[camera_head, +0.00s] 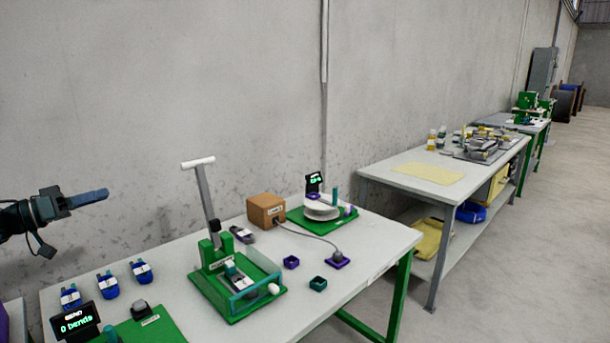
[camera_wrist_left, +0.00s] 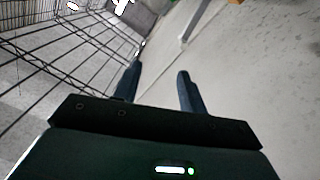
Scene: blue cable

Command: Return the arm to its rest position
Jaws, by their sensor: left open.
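My left gripper (camera_head: 90,198) is at the left edge of the head view, raised in front of the grey wall and above the level of the near table. Its blue-grey fingers point to the right and hold nothing. In the left wrist view the two fingers (camera_wrist_left: 160,85) stand apart with empty space between them, over floor. My right gripper is in neither view.
A wire mesh (camera_wrist_left: 60,65) shows left of the fingers. A second table (camera_head: 385,177) stands beyond.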

